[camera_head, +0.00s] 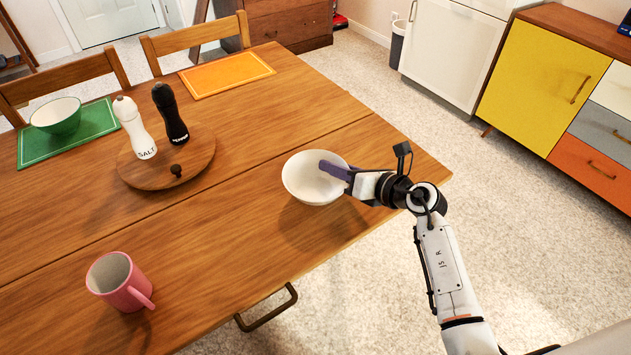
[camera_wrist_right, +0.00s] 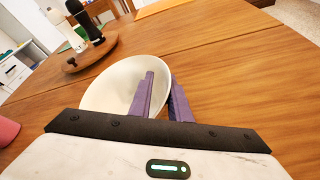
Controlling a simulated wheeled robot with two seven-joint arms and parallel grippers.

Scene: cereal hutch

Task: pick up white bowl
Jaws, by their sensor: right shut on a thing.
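The white bowl (camera_head: 300,182) is near the front right part of the wooden table. A dark shadow lies on the tabletop beside it; I cannot tell for sure whether its base touches the table. My right gripper (camera_head: 333,170) reaches it from the right and is shut on its near-right rim, one purple finger inside the bowl and the other outside. In the right wrist view the bowl (camera_wrist_right: 108,88) is tilted toward the camera, with the purple fingers (camera_wrist_right: 160,100) on either side of its rim. My left gripper is not in view.
A pink mug (camera_head: 122,285) stands at the table's front left. White and black shakers (camera_head: 135,128) stand on a round wooden board (camera_head: 190,165). A green bowl (camera_head: 56,117) sits on a green mat (camera_head: 95,120). An orange mat (camera_head: 226,73) lies at the back.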

